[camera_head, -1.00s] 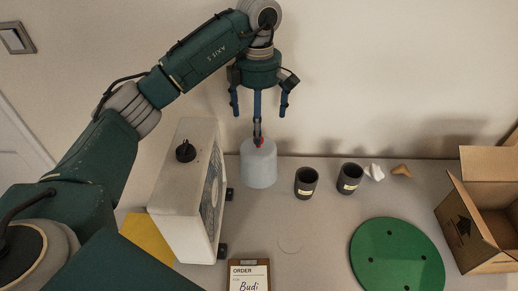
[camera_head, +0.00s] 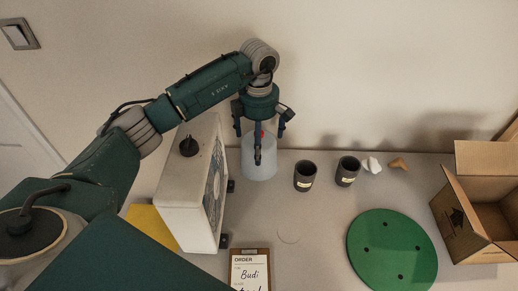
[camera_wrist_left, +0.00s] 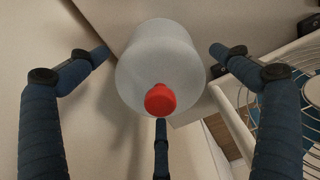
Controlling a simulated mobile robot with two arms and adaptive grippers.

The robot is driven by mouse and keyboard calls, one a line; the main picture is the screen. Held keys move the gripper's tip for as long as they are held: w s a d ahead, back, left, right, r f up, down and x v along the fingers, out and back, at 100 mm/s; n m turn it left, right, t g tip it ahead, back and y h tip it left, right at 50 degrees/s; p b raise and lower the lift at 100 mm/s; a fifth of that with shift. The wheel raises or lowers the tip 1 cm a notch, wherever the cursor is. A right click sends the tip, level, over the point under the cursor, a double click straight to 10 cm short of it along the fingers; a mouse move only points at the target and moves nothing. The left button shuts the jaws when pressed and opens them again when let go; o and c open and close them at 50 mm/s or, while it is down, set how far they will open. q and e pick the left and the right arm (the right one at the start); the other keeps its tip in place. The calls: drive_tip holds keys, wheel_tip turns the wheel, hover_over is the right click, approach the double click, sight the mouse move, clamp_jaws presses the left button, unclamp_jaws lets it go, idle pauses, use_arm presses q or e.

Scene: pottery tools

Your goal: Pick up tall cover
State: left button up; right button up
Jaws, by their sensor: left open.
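The tall cover (camera_head: 259,167) is a pale grey-white cylinder standing upright on the table beside the white fan box. In the left wrist view the cover (camera_wrist_left: 160,58) shows from above, with a red knob (camera_wrist_left: 160,99) on its top. My left gripper (camera_head: 259,140) is over the cover's top, pointing down, with its fingers spread around the upper part. In the left wrist view the open fingers (camera_wrist_left: 160,110) stand apart on either side of the knob, with a third below it. No finger clearly touches the cover. My right gripper is not in view.
The white fan box (camera_head: 190,210) stands close on the left of the cover. Two dark cups (camera_head: 304,177) (camera_head: 347,172) stand to its right. A green disc (camera_head: 391,250), an open cardboard box (camera_head: 480,205) and an order clipboard (camera_head: 250,270) lie further out. The wall is close behind.

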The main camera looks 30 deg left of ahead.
use_arm(q)
drive_tip(key=c, duration=1.2)
drive_tip(key=shift+r, duration=0.1)
